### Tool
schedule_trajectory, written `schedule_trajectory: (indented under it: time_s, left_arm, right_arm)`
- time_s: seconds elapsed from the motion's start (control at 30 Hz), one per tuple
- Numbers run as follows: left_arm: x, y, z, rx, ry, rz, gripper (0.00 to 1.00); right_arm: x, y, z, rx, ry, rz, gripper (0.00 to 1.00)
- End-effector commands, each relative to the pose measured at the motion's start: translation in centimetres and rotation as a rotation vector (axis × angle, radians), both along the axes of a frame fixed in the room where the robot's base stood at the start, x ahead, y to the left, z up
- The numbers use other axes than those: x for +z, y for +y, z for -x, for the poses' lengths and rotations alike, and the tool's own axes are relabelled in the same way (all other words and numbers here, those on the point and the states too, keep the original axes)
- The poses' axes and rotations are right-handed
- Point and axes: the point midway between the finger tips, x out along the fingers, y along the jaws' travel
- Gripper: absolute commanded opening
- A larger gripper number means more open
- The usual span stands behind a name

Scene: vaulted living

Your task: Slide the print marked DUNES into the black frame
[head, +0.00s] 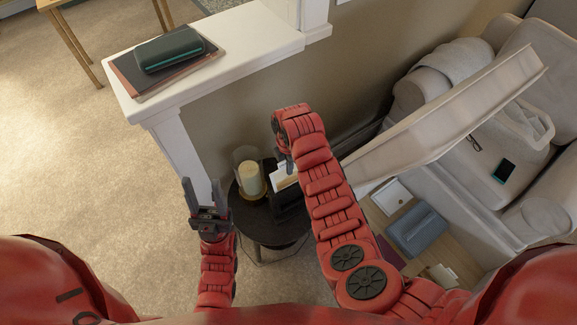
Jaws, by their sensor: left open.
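My left gripper (207,197) is open and empty, fingers pointing up, just left of a small round black table (256,228). My right arm reaches over this table and bends down; its gripper (286,163) is mostly hidden by the arm, so its jaws cannot be read. A pale card-like sheet (284,177), perhaps the print, shows just below the right gripper. Whether it is held is unclear. A dark upright shape beneath it (287,201), perhaps the black frame, is partly covered by my right arm. No DUNES marking is legible.
A candle in a glass (250,179) stands on the round table, close to both grippers. A white ledge (215,55) holds a dark case (169,49) on a book. A pale slanted panel (455,115) and a sofa (535,130) lie right.

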Motion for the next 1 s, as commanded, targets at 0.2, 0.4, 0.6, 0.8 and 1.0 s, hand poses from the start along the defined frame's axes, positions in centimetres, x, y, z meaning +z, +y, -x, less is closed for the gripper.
schedule_trajectory:
  time_s: [0.2,0.4,0.6,0.8,1.0]
  left_arm:
    - [-1.0,0.0,0.0,0.000,0.000,0.000,0.50]
    - [-1.7,0.0,0.0,0.000,0.000,0.000,0.50]
    - [-2.3,0.0,0.0,0.000,0.000,0.000,0.50]
    - [-3.0,0.0,0.0,0.000,0.000,0.000,0.50]
    - [-3.6,0.0,0.0,0.000,0.000,0.000,0.50]
  right_arm:
    - [-1.0,0.0,0.0,0.001,-0.001,-0.001,0.00]
    - [-1.8,0.0,0.0,0.001,0.000,-0.001,0.00]
    - [-2.6,0.1,0.0,0.001,0.000,-0.002,0.00]
    - [-3.4,0.1,0.0,0.002,0.001,-0.003,0.00]
    - [-4.1,0.1,0.1,0.002,0.001,-0.003,0.00]
